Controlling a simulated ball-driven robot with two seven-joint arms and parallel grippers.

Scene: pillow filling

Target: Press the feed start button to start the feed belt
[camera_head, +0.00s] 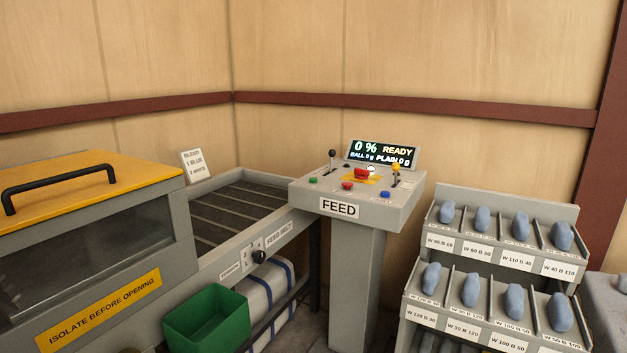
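The feed console (356,205) stands near the middle on a grey pedestal, with a FEED label on its front. Its sloped top carries a green button (313,180) at the left, a small red button (347,186), a blue button (385,195) at the right and a large red mushroom button (361,173) on a yellow plate. The small button labels are unreadable. A black-knobbed lever (332,155) and a yellow-knobbed lever (396,168) stand upright. The display (382,153) reads 0 % READY. The feed belt (235,212) lies left of the console. Neither gripper is in view.
A yellow-lidded machine (95,170) with a black handle fills the left. A green bin (207,318) sits below the belt frame. A labelled rack (500,262) of blue-grey pieces stands at the right. A small sign (193,167) stands behind the belt.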

